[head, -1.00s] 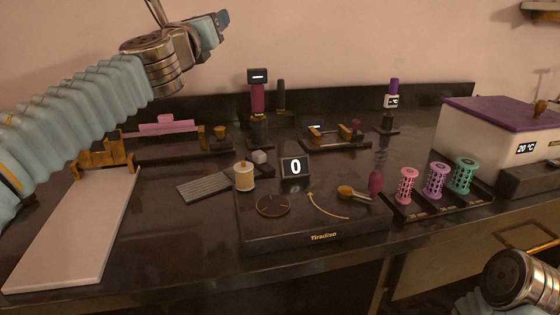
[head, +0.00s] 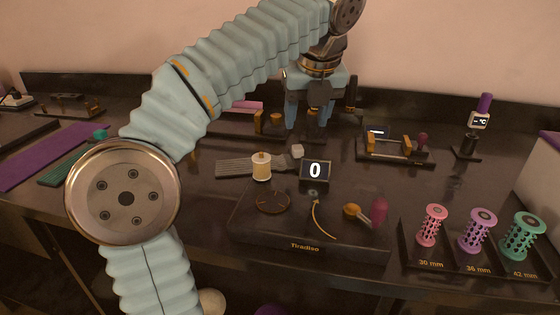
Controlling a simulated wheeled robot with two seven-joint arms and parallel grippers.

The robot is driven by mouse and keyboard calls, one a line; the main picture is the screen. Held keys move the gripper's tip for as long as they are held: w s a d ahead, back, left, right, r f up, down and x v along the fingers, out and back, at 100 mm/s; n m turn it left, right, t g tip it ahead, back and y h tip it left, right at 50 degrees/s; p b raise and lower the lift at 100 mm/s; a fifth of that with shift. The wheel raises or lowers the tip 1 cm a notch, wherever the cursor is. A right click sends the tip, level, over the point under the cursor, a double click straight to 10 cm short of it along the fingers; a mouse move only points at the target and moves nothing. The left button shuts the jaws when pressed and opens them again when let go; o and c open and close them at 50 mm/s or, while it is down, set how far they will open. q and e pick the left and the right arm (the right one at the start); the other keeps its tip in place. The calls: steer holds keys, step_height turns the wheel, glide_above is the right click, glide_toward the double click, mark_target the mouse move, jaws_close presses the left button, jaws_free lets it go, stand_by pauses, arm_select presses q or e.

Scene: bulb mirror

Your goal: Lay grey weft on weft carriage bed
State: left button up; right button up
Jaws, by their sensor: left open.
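I cannot tell for sure which fixture is the weft carriage bed. A low fixture with brass posts and a pink bar (head: 245,106) stands at the back, partly hidden by my left arm. Another brass-posted fixture (head: 395,153) stands right of centre. My left gripper (head: 311,122) points down, open, above the back of the counter, behind the strip and display. It hides the stand there. My right gripper is out of view.
A rack of pink, purple and green rollers (head: 477,232) stands right. A purple mat (head: 50,157) lies left.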

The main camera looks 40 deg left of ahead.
mark_target(299, 149)
arm_select(q)
steer(key=x, duration=0.3)
steer(key=shift+f+b, duration=0.25)
steer(key=shift+b, duration=0.1)
steer(key=x, duration=0.4)
steer(key=b+x, duration=0.1)
steer(key=x, duration=0.1)
steer(key=shift+w+a, duration=0.1)
steer(key=shift+a, duration=0.2)
jaws_close()
steer(key=shift+r, duration=0.15)
